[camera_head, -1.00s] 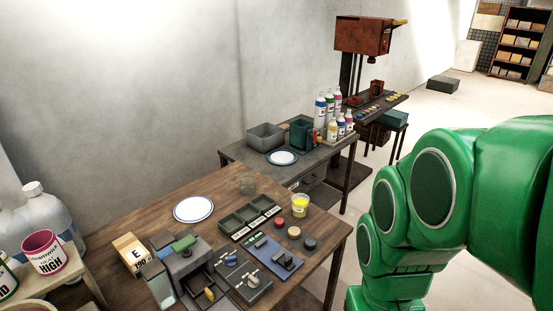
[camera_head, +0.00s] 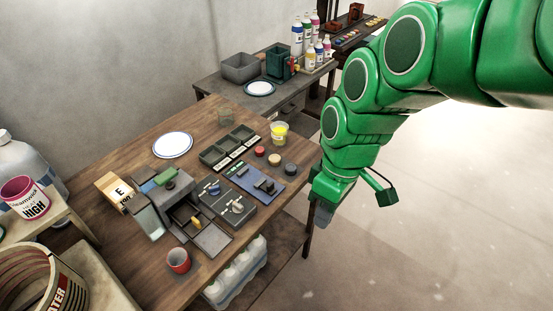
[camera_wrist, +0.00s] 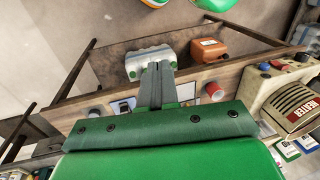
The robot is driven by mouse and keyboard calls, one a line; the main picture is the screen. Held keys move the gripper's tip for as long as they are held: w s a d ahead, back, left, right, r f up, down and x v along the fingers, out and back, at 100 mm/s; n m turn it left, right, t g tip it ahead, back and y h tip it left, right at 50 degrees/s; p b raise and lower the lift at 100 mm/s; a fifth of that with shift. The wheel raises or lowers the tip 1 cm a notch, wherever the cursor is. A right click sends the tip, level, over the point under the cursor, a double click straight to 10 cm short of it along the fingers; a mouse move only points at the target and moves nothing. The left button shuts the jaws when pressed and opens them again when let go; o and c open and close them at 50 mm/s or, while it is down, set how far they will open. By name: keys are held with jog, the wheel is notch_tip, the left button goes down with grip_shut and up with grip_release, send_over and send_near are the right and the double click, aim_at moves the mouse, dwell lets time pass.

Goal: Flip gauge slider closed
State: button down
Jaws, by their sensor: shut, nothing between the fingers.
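A blue panel (camera_head: 250,178) with a small dark slider block (camera_head: 264,186) lies on the wooden table, left of my arm in the head view. It looks like the gauge slider, but its marking is too small to read. Beside it are grey panels with lever knobs (camera_head: 228,202). My gripper (camera_head: 321,217) hangs off the table's right edge, apart from the panels. In the wrist view my gripper (camera_wrist: 156,66) has its two fingers together with nothing between them. The slider cannot be made out in the wrist view.
A red cup (camera_head: 178,261) stands near the table's front edge. A grey box with a green top (camera_head: 172,190), small trays (camera_head: 230,148), a yellow cup (camera_head: 279,132) and round pucks surround the panels. A white bottle pack (camera_head: 236,272) sits below. Open floor lies to the right.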

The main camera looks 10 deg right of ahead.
jog(key=w+d+f+n+t+y, duration=0.1)
jog(key=w+f+n+y, duration=0.1)
jog(key=w+f+n, duration=0.3)
jog(key=w+d+f+n+t+y, duration=0.1)
jog(key=w+f+n, duration=0.4)
jog(key=w+n, duration=0.6)
jog(key=shift+w+d+f+y, duration=0.2)
jog(key=shift+w+d+y, duration=0.5)
jog(key=shift+w+y, duration=0.85)
jog(key=shift+w+f+h, duration=0.1)
jog(key=shift+w+h, duration=0.15)
send_near(261, 186)
jog(key=shift+s+a+f, duration=0.1)
jog(key=shift+s+f, duration=0.6)
jog(key=shift+f, duration=0.25)
jog(key=shift+s+f, duration=0.75)
jog(key=shift+f, duration=0.25)
jog(key=shift+w+a, duration=1.35)
jog(key=shift+t, duration=0.3)
